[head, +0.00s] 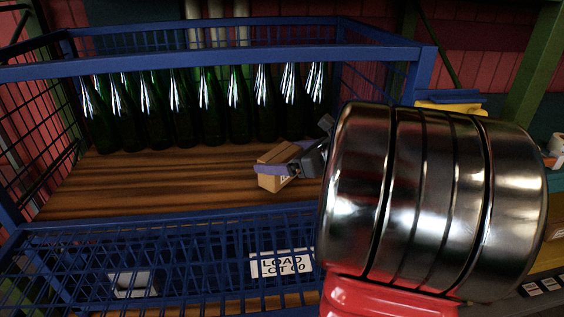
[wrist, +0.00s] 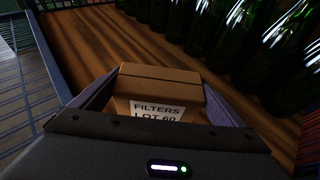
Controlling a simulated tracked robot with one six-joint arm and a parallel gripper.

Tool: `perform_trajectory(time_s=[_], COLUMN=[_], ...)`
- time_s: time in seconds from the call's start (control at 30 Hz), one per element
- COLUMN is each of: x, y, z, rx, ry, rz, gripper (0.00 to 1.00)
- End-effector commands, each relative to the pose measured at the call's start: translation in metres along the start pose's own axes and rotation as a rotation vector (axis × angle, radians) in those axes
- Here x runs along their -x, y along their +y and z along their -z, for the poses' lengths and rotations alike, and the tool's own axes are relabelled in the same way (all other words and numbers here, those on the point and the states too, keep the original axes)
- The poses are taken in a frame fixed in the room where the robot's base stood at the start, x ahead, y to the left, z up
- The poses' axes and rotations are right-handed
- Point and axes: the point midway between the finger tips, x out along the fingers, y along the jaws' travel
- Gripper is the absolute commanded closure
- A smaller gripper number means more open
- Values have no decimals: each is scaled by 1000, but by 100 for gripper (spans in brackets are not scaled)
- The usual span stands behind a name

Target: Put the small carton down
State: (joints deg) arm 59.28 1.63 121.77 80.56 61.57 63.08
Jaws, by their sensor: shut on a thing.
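The small carton (wrist: 160,84) is a brown cardboard box with a white label reading "FILTERS LOT 60" in the wrist view. It also shows in the head view (head: 268,182), inside the blue cage over its wooden floor. My gripper (head: 275,168) is shut on the carton, with a purple-grey finger on each side of it; the fingers flank it in the wrist view too (wrist: 162,98). I cannot tell whether the carton's underside touches the wooden floor (head: 150,185).
A row of several green bottles (head: 209,105) stands along the back of the blue mesh cage (head: 130,235). Blue rails bound the cage at front and top. Bare wooden floor lies left of the carton.

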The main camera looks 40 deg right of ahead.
Motion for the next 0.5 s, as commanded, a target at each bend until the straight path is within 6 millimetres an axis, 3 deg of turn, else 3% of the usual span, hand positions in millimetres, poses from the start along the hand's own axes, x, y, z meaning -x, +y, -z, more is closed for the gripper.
perform_trajectory(time_s=[0.13, 0.5], x=[-6, -7], y=[0, 0], z=[14, 17], rx=[0, 0], ry=[0, 0], rz=[1, 1], gripper=[35, 35])
